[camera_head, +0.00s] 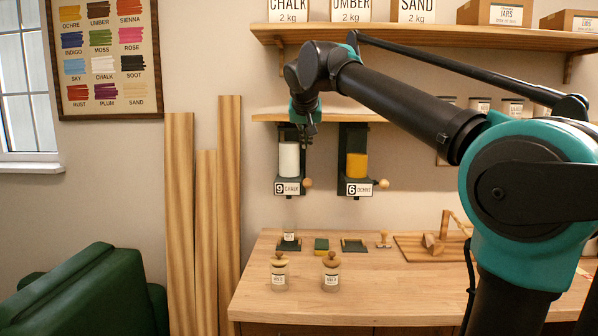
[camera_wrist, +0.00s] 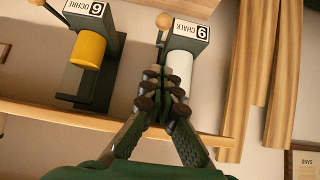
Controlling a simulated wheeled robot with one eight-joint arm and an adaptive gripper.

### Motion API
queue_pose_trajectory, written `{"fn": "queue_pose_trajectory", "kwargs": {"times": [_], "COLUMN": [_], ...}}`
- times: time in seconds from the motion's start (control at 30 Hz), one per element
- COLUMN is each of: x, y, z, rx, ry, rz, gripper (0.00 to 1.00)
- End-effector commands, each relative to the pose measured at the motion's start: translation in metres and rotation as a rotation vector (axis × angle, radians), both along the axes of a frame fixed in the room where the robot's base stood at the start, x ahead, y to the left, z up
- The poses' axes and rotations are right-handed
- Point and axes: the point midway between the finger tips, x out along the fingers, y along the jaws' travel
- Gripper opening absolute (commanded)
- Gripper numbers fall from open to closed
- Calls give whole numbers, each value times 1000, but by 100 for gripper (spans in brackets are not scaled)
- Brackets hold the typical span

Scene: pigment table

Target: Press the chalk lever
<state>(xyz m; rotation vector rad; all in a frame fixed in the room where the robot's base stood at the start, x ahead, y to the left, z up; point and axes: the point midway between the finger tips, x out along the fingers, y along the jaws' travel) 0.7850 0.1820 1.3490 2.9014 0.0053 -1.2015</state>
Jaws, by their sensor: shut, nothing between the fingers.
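The chalk dispenser, with its white cylinder (camera_head: 289,160) and a "9 CHALK" label (camera_head: 288,188), hangs on the wall under the lower shelf. Its lever ends in a round wooden knob (camera_head: 308,183) at the lower right of the dispenser. In the wrist view, which is upside down, the white cylinder (camera_wrist: 180,66) and the lever knob (camera_wrist: 164,21) show just beyond my fingertips. My gripper (camera_head: 309,138) is shut and empty, above the knob in the head view and apart from it. In the wrist view my gripper (camera_wrist: 162,80) overlaps part of the dispenser.
The ochre dispenser (camera_head: 357,166) with its own knob (camera_head: 384,183) hangs to the right. The lower shelf (camera_head: 270,117) runs above both. Below, the wooden table (camera_head: 250,300) holds a jar (camera_head: 290,232) under the chalk dispenser, two lidded jars (camera_head: 331,276) and a stamp (camera_head: 383,240).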

Motion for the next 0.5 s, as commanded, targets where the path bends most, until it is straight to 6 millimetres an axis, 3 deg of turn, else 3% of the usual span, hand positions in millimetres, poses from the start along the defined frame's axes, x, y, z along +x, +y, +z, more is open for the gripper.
{"fn": "queue_pose_trajectory", "kwargs": {"times": [0.3, 0.5], "x": [2, 17], "y": [0, 0], "z": [-2, -17], "rx": [0, 0], "ry": [0, 1], "rz": [0, -1], "gripper": [0, 0]}}
